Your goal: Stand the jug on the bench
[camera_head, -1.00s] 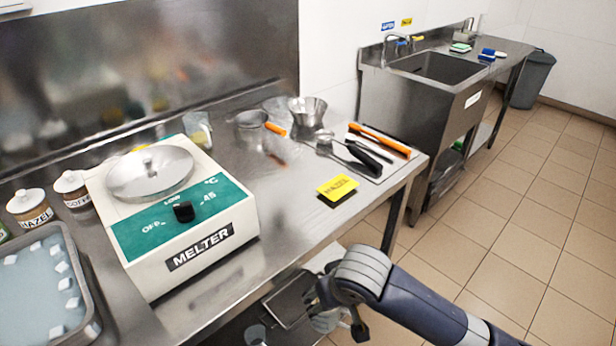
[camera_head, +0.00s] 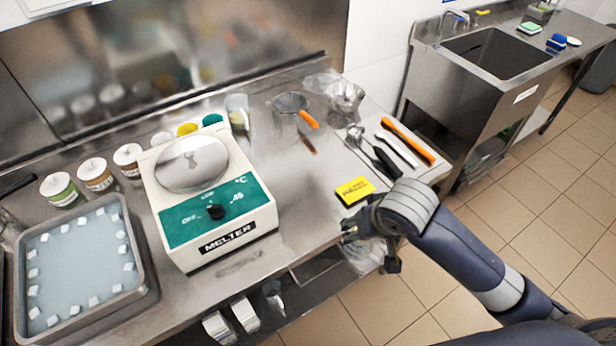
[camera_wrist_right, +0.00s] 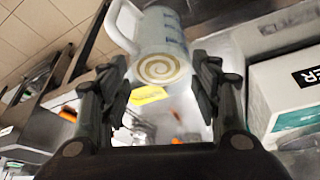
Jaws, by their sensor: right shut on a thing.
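The jug (camera_wrist_right: 160,38) shows in the right wrist view as a pale, translucent vessel with blue markings, a white handle and a spiral on one end. My right gripper (camera_wrist_right: 161,88) is shut on it, with a finger on each side. In the head view the right gripper (camera_head: 370,243) is at the front edge of the steel bench (camera_head: 318,212), near its right part. The jug (camera_head: 366,258) is partly hidden there, a clear shape below the gripper, beside the bench edge. Its exact tilt is hard to tell. My left gripper is not in view.
A melter (camera_head: 215,215) stands on the bench, left of the gripper. A yellow pad (camera_head: 355,190) lies close beyond the gripper. Tools lie on a mat (camera_head: 432,172) at the right end. Bare steel shows between melter and pad. A pan (camera_head: 148,292) holds white cubes.

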